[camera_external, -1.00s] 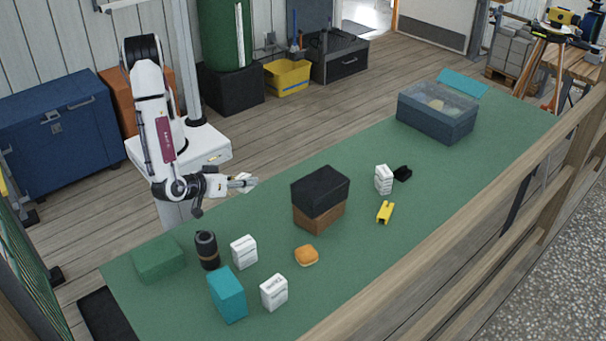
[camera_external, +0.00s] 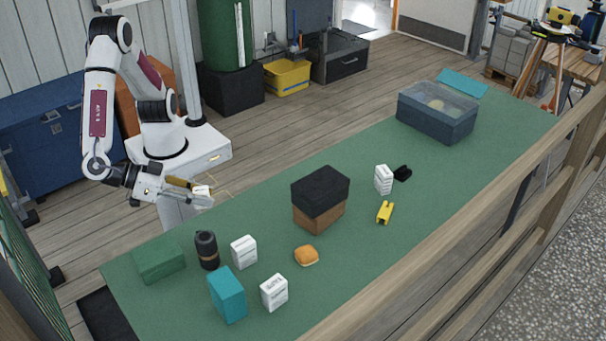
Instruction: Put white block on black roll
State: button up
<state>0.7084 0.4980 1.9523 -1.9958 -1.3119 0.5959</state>
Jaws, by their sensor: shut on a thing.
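The black roll (camera_external: 207,251) stands upright on the green table at the left, with a brownish band round it. My gripper (camera_external: 205,195) is above the table's back left edge, a little above and behind the roll and apart from it. It is shut on a small white block (camera_external: 201,190), which the fingers partly hide. Other white blocks with grey print stand on the table: one (camera_external: 244,252) just right of the roll, one (camera_external: 274,292) nearer the front, and one (camera_external: 383,180) farther right.
A green block (camera_external: 159,258) lies left of the roll, and a teal box (camera_external: 228,295) stands in front. An orange item (camera_external: 307,255), a black-and-brown box (camera_external: 320,198), a yellow piece (camera_external: 385,212) and a dark bin (camera_external: 437,112) lie to the right. Bare table lies between them.

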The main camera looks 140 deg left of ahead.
jog(key=d+m, duration=0.1)
jog(key=w+r+m+t+h, duration=0.1)
jog(key=w+d+m+t, duration=0.1)
jog(key=shift+w+d+r+m+h, duration=0.15)
jog(key=shift+d+r+m+h, duration=0.15)
jog(key=shift+h, duration=0.1)
jog(key=shift+f, duration=0.15)
send_over(205, 237)
jog(key=shift+f, duration=3.05)
jog(key=shift+f, duration=1.85)
jog(key=shift+f, duration=0.15)
